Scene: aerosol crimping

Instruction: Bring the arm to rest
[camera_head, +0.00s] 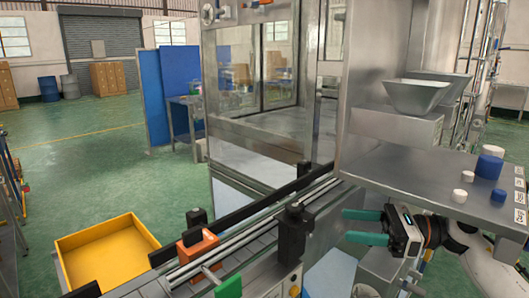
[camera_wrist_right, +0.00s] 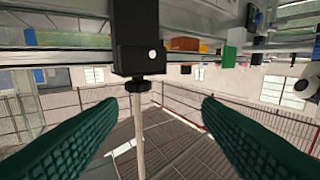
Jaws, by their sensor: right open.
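My right gripper (camera_head: 347,226) has green fingers spread apart with nothing between them. It is held level beside the conveyor, just below the left edge of the steel shelf, pointing left in the head view. In the right wrist view the two green fingers (camera_wrist_right: 160,100) stand wide apart, with a black block (camera_wrist_right: 138,40) of the conveyor side beyond them. My right arm comes in from the lower right, partly under the shelf. My left gripper does not show in either view.
The steel shelf (camera_head: 425,160) holds blue and white round pieces, including a large blue one (camera_head: 489,166). A yellow bin (camera_head: 105,258) stands on the floor at left.

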